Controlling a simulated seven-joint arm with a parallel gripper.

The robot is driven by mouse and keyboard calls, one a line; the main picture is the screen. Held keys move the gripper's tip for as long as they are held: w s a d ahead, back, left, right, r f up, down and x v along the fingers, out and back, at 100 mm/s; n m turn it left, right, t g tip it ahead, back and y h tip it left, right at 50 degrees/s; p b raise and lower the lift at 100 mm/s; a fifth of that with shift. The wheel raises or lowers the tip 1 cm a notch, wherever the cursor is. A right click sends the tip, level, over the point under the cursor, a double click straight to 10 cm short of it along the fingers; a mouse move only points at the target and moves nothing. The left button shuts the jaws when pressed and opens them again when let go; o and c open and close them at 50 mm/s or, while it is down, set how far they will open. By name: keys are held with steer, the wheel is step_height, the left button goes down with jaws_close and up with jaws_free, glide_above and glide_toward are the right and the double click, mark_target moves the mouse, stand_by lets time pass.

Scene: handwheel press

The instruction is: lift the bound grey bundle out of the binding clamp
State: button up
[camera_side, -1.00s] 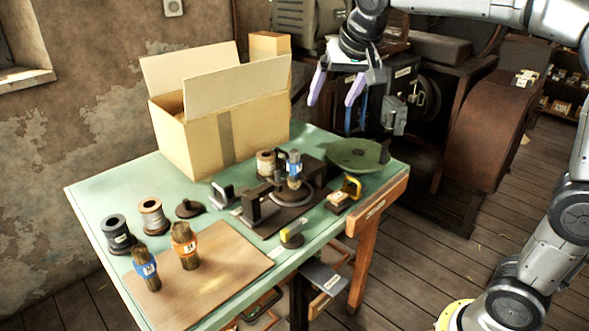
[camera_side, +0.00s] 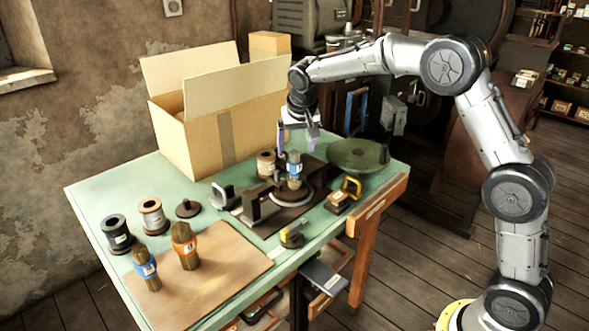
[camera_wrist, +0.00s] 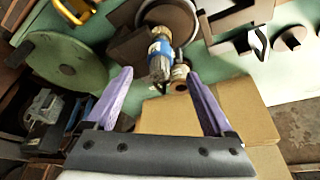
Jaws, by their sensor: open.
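The grey bundle (camera_side: 294,171) with a blue band stands upright in the dark binding clamp (camera_side: 262,207) on the green table. The wrist view also shows the bundle (camera_wrist: 160,60), just beyond and between my fingertips. My gripper (camera_side: 297,140) has two purple fingers, spread apart and empty, pointing down just above the bundle. The fingers also show in the wrist view (camera_wrist: 158,76). I cannot tell whether a finger touches the bundle. The bundle's lower end is partly hidden by the clamp and its ring.
A large open cardboard box (camera_side: 195,140) stands close behind and left. A spool (camera_side: 266,163) is right beside the bundle. A green disc (camera_side: 358,155) lies at the right. Two banded bundles (camera_side: 184,246) stand on a wooden board (camera_side: 215,275) at front left.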

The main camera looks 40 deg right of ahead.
mark_target(295, 152)
steer(key=shift+w+x, duration=0.1)
steer(key=shift+x, duration=1.35)
steer(key=shift+w+x, duration=0.15)
steer(key=shift+x, duration=1.25)
steer(key=shift+d+r, duration=0.1)
steer(key=shift+r, duration=0.05)
jaws_close()
